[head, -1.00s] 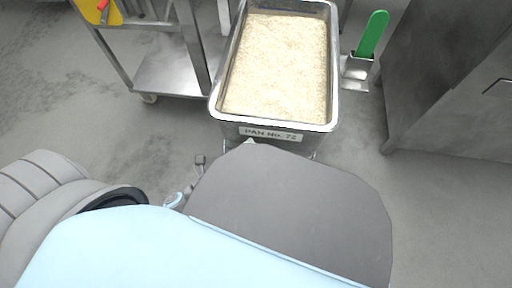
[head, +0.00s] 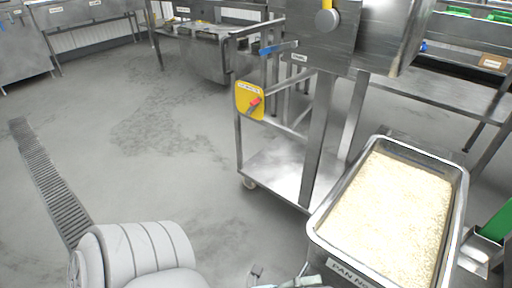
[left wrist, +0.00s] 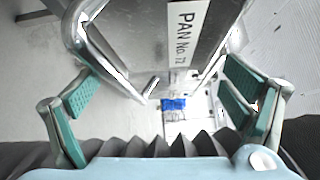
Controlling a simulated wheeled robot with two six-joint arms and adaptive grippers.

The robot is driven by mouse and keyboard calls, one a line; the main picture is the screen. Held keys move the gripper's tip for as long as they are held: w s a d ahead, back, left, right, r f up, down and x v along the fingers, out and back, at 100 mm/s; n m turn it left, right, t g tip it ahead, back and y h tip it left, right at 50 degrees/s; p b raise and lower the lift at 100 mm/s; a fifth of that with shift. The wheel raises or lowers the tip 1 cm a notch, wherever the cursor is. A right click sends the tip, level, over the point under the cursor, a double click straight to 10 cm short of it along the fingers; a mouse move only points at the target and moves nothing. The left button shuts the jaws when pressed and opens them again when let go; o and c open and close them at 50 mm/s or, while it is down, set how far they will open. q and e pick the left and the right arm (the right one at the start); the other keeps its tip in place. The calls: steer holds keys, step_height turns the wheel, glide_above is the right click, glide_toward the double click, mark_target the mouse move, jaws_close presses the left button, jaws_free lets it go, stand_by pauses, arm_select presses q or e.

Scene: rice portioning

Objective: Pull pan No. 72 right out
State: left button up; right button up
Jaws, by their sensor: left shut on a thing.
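Pan No. 72 (head: 462,215) is a steel pan filled with pale rice (head: 388,215), at the lower right of the head view. The exact contact is hard to see. My right gripper is not in view.
A steel trolley (head: 275,178) with a yellow plate (head: 249,100) stands left of the pan. A green-handled tool (head: 497,222) sits in a holder at the pan's right. Steel tables (head: 215,50) line the back. The floor at left is clear, with a drain grate (head: 45,175).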

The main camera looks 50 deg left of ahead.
arm_select(q)
steer(key=s, duration=0.3)
steer(key=shift+s+a+r+m+h+b, duration=0.2)
steer(key=shift+s+r+m+h+b, duration=0.1)
steer(key=shift+s+h+b, duration=0.1)
steer(key=c, duration=0.9)
steer(key=f+v, duration=0.1)
steer(key=v, duration=0.9)
steer(key=shift+a, duration=0.3)
steer(key=shift+f, duration=0.1)
